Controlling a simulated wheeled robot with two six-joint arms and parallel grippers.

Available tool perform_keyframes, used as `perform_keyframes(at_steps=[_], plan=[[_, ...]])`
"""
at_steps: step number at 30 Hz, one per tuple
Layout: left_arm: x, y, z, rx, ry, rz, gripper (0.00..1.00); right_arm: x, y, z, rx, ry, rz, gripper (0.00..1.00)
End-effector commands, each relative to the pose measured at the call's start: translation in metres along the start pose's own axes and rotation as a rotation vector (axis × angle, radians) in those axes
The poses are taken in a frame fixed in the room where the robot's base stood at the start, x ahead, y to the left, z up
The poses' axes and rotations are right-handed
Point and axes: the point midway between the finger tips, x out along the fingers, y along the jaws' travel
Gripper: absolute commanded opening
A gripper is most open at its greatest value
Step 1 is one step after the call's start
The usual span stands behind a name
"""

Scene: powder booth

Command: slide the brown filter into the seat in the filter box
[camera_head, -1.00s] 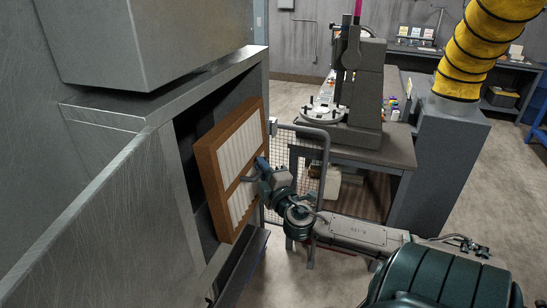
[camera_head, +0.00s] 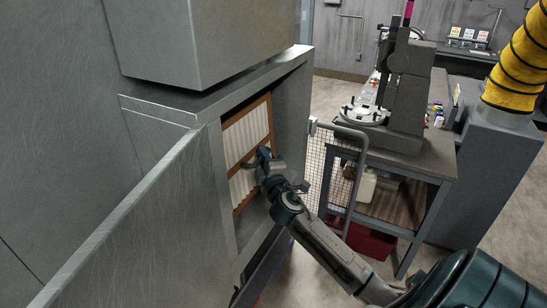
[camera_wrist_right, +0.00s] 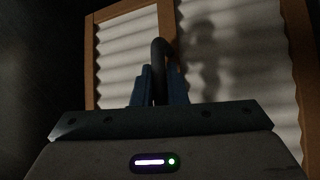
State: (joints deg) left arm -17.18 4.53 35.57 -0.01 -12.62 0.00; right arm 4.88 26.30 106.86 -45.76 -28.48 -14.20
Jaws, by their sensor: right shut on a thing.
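The brown filter (camera_head: 236,170), a brown frame with white pleats and a middle bar, stands upright inside the opening of the grey filter box (camera_head: 292,102). My right gripper (camera_head: 266,162) is shut on the handle at the filter's middle. In the right wrist view the right gripper (camera_wrist_right: 160,88) has its blue fingers around the dark curved handle (camera_wrist_right: 160,50), with the filter (camera_wrist_right: 165,18) close behind. The seat behind the filter is hidden, so I cannot tell how fully the filter sits in it. My left gripper is not in view.
The box's open grey door (camera_head: 150,215) reaches toward me on the left. A mesh guard (camera_head: 317,170) with a bent rail stands right of the opening. Beyond it are a workbench (camera_head: 425,165) with a machine and a yellow hose (camera_head: 518,70). Floor is clear at far right.

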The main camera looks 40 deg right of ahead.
Motion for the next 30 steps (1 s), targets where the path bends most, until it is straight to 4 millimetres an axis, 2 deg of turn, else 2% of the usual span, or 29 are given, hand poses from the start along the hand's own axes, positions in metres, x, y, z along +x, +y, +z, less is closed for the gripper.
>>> perform_keyframes(at_steps=[15,30], plan=[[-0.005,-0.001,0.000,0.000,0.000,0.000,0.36,0.044,-0.015,-0.040,0.003,0.002,0.003,0.00],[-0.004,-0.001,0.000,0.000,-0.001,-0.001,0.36,0.042,-0.015,-0.038,0.000,0.001,0.002,0.00]])
